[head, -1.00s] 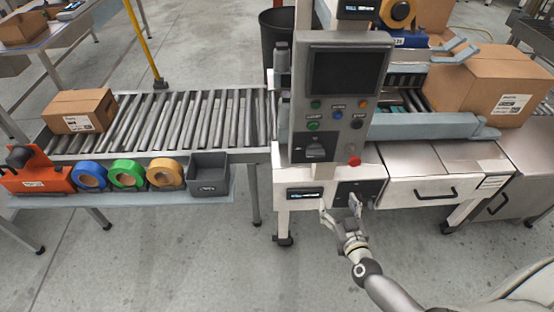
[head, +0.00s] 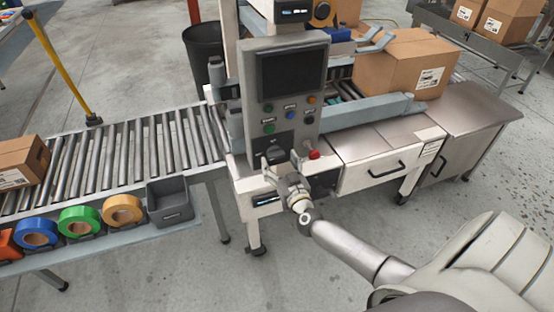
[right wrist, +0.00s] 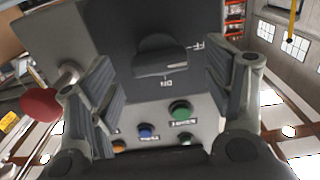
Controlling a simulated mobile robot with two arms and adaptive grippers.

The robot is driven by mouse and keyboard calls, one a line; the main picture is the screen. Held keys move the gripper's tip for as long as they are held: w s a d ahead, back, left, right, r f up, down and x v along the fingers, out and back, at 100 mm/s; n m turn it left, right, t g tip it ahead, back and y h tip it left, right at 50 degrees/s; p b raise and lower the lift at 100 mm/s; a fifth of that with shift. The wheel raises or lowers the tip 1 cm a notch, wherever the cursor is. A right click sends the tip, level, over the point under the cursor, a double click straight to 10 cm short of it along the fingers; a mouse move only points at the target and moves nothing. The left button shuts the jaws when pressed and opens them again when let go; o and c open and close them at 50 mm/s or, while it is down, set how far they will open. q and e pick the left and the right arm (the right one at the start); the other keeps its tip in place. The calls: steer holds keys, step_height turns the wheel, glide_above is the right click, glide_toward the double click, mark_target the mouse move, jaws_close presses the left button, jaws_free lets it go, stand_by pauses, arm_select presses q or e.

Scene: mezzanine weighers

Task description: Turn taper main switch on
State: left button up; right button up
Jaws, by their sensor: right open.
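The taper's control panel (head: 310,110) stands upright at the machine's near side. The main switch (head: 272,156) is a dark rotary knob low on this panel. In the right wrist view the switch knob (right wrist: 160,55) shows large, on a dark plate with small markings too unclear to read. My right gripper (head: 287,168) is in front of the panel's lower part. Its open fingers (right wrist: 162,78) stand on either side of the knob in the wrist view, with a visible gap to it. Whether the fingers touch the plate is unclear. My left gripper is not in view.
A red button (head: 314,155) sits right of the switch, close to my right gripper. Green (right wrist: 180,109) and blue (right wrist: 146,131) buttons are nearby. A roller conveyor (head: 140,150), tape rolls and a grey bin (head: 172,203) stand left. A carton (head: 405,75) rests on the machine.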

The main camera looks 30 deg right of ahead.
steer(key=shift+x, duration=1.1)
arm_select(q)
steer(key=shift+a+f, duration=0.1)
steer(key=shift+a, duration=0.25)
arm_select(e)
steer(key=c, duration=1)
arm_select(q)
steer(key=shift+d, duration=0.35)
